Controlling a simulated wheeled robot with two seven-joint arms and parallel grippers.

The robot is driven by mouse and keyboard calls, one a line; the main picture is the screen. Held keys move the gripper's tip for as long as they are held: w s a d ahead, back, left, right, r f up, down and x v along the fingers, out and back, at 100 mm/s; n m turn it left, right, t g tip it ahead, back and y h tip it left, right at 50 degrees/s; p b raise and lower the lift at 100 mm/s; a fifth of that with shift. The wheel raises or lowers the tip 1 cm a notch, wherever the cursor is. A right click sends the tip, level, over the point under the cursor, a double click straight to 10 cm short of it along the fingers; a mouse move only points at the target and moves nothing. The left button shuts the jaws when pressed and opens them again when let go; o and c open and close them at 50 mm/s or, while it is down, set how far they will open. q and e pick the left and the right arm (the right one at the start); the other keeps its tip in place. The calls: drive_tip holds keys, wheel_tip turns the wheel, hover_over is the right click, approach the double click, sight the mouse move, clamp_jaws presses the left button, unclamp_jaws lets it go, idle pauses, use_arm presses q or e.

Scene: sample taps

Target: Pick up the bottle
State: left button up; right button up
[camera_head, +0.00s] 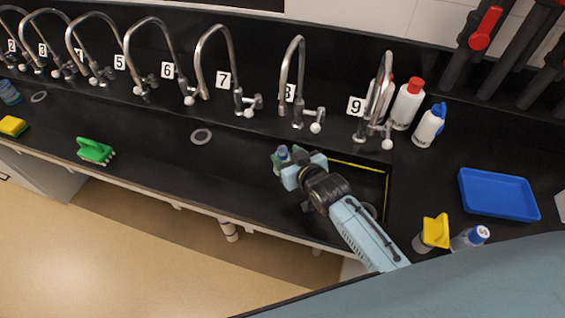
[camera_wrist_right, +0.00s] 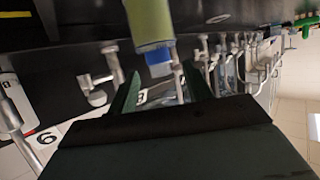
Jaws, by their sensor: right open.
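A bottle with a green body (camera_wrist_right: 150,20) and a blue cap (camera_wrist_right: 158,62) shows in the right wrist view, in front of my right gripper (camera_wrist_right: 160,85). Its cap end lies between the two dark fingers, with no clear grip on it. In the head view my right gripper (camera_head: 284,160) reaches over the black counter near the sink below taps 7 and 8. The bottle's bluish cap (camera_head: 283,152) shows between the fingertips, and the rest of it is mostly hidden. The right gripper is open. My left gripper is not in view.
A yellow-edged sink (camera_head: 357,165) lies right of the gripper. A row of numbered taps (camera_head: 240,95) stands behind. White bottles (camera_head: 408,103), a blue tray (camera_head: 498,193) and a blue-capped bottle (camera_head: 468,238) stand right.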

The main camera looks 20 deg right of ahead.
sight(285, 154)
drive_tip(key=shift+x, duration=1.9)
drive_tip(key=shift+s+f, duration=0.15)
clamp_jaws()
